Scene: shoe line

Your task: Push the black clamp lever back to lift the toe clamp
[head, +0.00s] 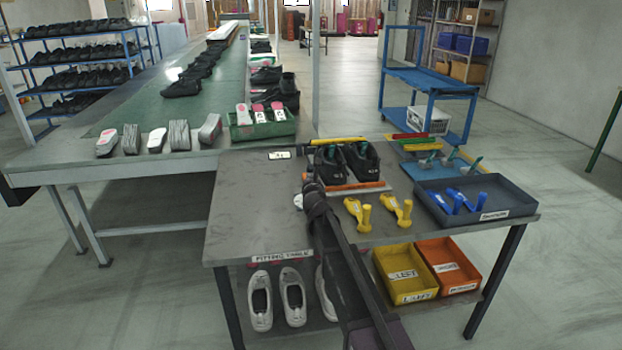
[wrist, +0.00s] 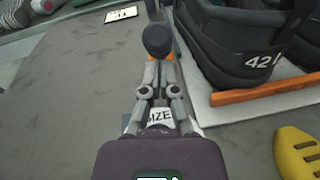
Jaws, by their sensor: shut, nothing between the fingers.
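The black clamp lever shows in the wrist view as a round black knob (wrist: 157,40) straight ahead of my fingertips. My gripper (wrist: 156,72) is shut and empty, with its tips at or just short of the knob; I cannot tell whether they touch. In the head view my gripper (head: 311,188) is at the left of the black shoes and hides the lever's lower part. The pair of black shoes (head: 345,160) stands on a pale plate with an orange front edge; one shoe (wrist: 240,50) shows "42" in the wrist view. I cannot make out the toe clamp clearly.
Yellow tools (head: 357,213) lie right of my arm on the grey table (head: 250,205). A dark tray (head: 515,192) with blue tools is at the right. A phone-like card (head: 279,155) lies behind. The table's left side is clear.

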